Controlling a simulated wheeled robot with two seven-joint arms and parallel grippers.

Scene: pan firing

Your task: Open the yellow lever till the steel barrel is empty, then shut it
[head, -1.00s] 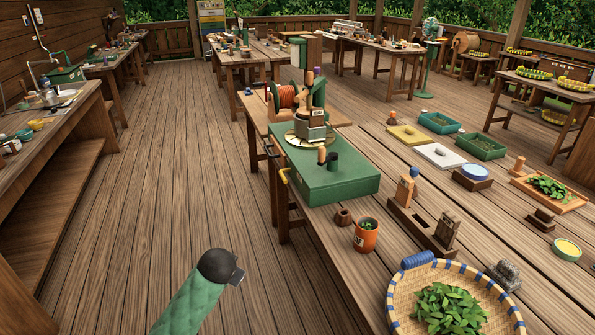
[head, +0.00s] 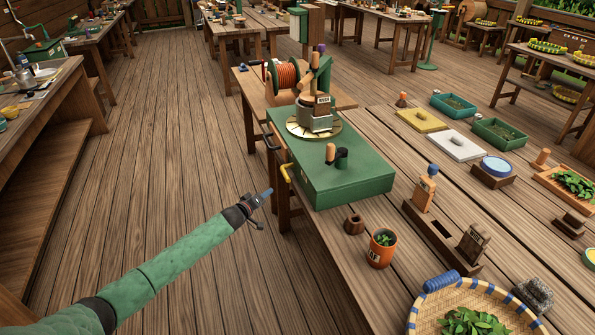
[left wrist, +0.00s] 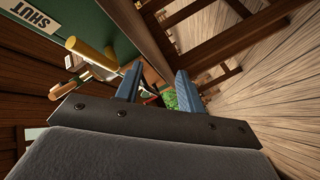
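The steel barrel (head: 316,118) stands upright on a pale round plate on top of a green box (head: 345,183); its inside is hidden. The yellow lever (head: 286,173) sticks out from the box's left side. In the left wrist view, a yellow handle (left wrist: 90,53) shows at upper left, near a "SHUT" label (left wrist: 35,13). My left gripper (head: 267,192) is just left of and a little below the yellow lever in the head view. Its blue-grey fingers (left wrist: 158,90) stand apart with nothing between them. The right gripper is not in view.
A black lever (head: 268,140) sits farther along the same side of the box. An orange pot (head: 381,250), a wooden rack (head: 440,235) and a woven basket (head: 425,310) stand on the table to the right. The floor left of the table is clear.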

